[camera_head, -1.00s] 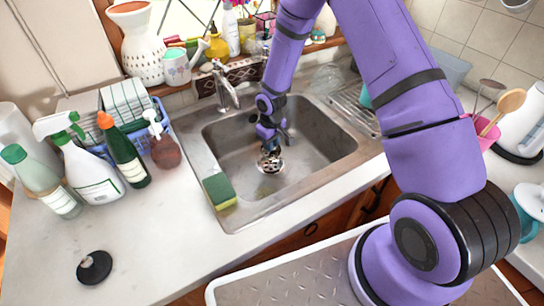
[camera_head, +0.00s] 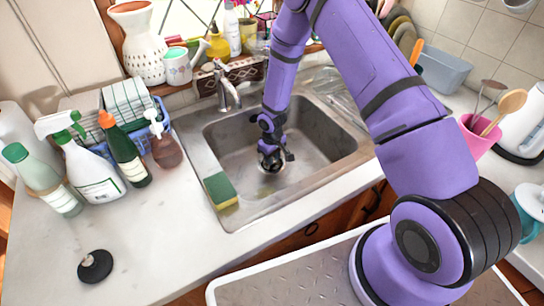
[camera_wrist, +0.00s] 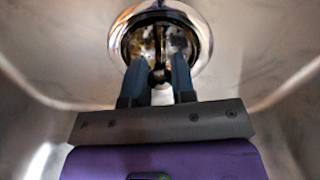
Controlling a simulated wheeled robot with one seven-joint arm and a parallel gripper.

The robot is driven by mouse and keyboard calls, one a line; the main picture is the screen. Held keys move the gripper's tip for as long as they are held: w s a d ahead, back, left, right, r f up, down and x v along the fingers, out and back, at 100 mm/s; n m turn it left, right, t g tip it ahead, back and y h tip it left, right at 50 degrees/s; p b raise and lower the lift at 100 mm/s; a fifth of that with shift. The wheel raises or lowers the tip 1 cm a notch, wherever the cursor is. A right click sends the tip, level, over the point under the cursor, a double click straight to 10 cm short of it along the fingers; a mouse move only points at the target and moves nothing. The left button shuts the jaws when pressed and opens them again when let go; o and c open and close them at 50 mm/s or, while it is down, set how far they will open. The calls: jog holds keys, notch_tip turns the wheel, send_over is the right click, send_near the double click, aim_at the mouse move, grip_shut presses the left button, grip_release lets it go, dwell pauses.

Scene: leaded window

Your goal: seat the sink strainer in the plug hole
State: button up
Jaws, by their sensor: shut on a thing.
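The metal sink strainer (camera_wrist: 143,48) shows at the top of the wrist view, with a dark central knob between my fingertips. My gripper (camera_wrist: 160,78) is shut on that knob. A bright chrome ring (camera_wrist: 204,38) surrounds the strainer; I cannot tell whether it is the strainer's rim or the plug hole's flange. In the head view my gripper (camera_head: 270,160) is low in the steel sink basin (camera_head: 315,150), close to its floor. It largely covers the strainer and plug hole there, so whether the strainer is seated or just above is unclear.
A green and yellow sponge (camera_head: 220,188) lies on the sink's front left rim. The tap (camera_head: 226,90) stands behind the basin. Bottles, including a green one (camera_head: 125,150), stand at left. A black round plug (camera_head: 95,266) lies on the counter. The basin around my gripper is clear.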

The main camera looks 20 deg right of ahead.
jog(key=o, duration=0.9)
notch_tip(320, 180, up, 26)
jog(key=s+d+r+m+t, duration=0.1)
jog(key=s+d, duration=0.1)
jog(key=d, duration=0.1)
jog(key=s+d+r+m+t+h, duration=0.1)
jog(key=s+r, duration=0.2)
jog(key=r, duration=0.4)
jog(key=s+d+r+t, duration=0.1)
jog(key=s+r, duration=0.3)
jog(key=r, duration=0.3)
jog(key=s+r+m, duration=0.1)
jog(key=s+r, duration=0.3)
jog(key=s, duration=0.4)
jog(key=s+d+r+m+t, duration=0.1)
jog(key=s+r, duration=0.3)
jog(key=s, duration=0.4)
jog(key=s+r+m+t+y, duration=0.1)
jog(key=s+r, duration=0.4)
jog(key=s, duration=0.3)
jog(key=shift+d, duration=0.4)
